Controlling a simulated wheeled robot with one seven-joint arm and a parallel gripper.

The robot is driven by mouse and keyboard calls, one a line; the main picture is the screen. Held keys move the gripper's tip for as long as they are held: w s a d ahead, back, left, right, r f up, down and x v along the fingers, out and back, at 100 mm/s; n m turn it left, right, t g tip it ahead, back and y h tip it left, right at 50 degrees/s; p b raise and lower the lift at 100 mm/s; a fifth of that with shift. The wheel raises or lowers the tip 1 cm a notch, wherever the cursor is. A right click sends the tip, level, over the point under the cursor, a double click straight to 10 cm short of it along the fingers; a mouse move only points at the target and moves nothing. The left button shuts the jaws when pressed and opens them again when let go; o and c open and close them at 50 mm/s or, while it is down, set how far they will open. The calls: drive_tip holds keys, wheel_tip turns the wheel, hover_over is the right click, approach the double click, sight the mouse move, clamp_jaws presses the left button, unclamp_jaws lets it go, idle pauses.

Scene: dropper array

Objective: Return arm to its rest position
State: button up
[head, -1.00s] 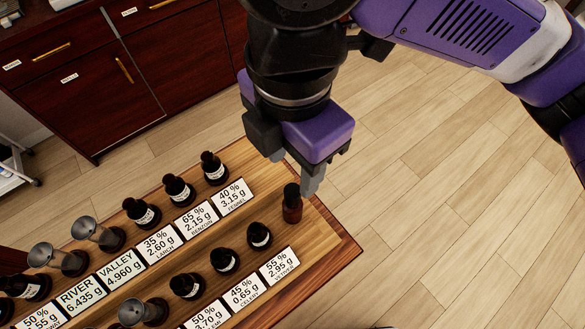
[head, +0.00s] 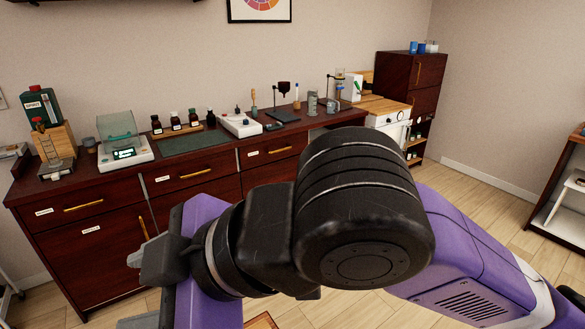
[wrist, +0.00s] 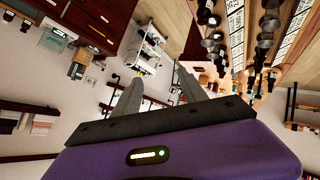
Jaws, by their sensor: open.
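My gripper (wrist: 157,92) is open and empty in the wrist view, its two grey fingers apart with nothing between them. In the head view my arm is folded across the lower middle, with the purple hand at the lower left and one grey finger (head: 137,258) showing; the rest of the fingers is partly hidden or cut off. The hand is in the air in front of the dark red counter (head: 110,190), apart from it as far as I can tell.
The counter holds a scale (head: 125,152), a bottle rack (head: 180,130), a white hotplate (head: 240,125) and glassware. A wooden array of bottles and labels (wrist: 237,50) shows in the wrist view. Wooden floor (head: 470,205) is clear at the right.

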drive_tip(key=w+d+r+m+t+y, duration=0.2)
drive_tip(key=w+r+m+t+y, duration=0.15)
drive_tip(key=r, duration=0.25)
drive_tip(key=w+d+r+m+t+y, duration=0.2)
drive_tip(key=r+m+t+y, duration=0.2)
drive_tip(key=r+y, duration=0.15)
drive_tip(key=w+d+f+m+t+h, duration=0.1)
drive_tip(key=d+f+m+t+h, duration=0.3)
drive_tip(key=d+m+t+h, duration=0.4)
drive_tip(key=w+d+f+m+t+h, duration=0.1)
drive_tip(key=d+f+m+t+h, duration=0.35)
drive_tip(key=d+m, duration=0.35)
drive_tip(key=s+d+f+m+g+h, duration=0.1)
drive_tip(key=s+d+f+h, duration=0.35)
drive_tip(key=d+f, duration=0.2)
drive_tip(key=s+d+f+m+h, duration=0.1)
drive_tip(key=s+d+f+h, duration=0.2)
drive_tip(key=s+d+f, duration=0.4)
drive_tip(key=s+d+f+n+g, duration=0.2)
drive_tip(key=s+f+g, duration=0.4)
drive_tip(key=s+f, duration=0.8)
drive_tip(key=s+n, duration=0.1)
drive_tip(key=s, duration=0.3)
drive_tip(key=shift+s+f+g, duration=0.15)
drive_tip(key=shift+f+g, duration=0.15)
drive_tip(key=shift+f, duration=0.1)
drive_tip(key=shift+d, duration=0.1)
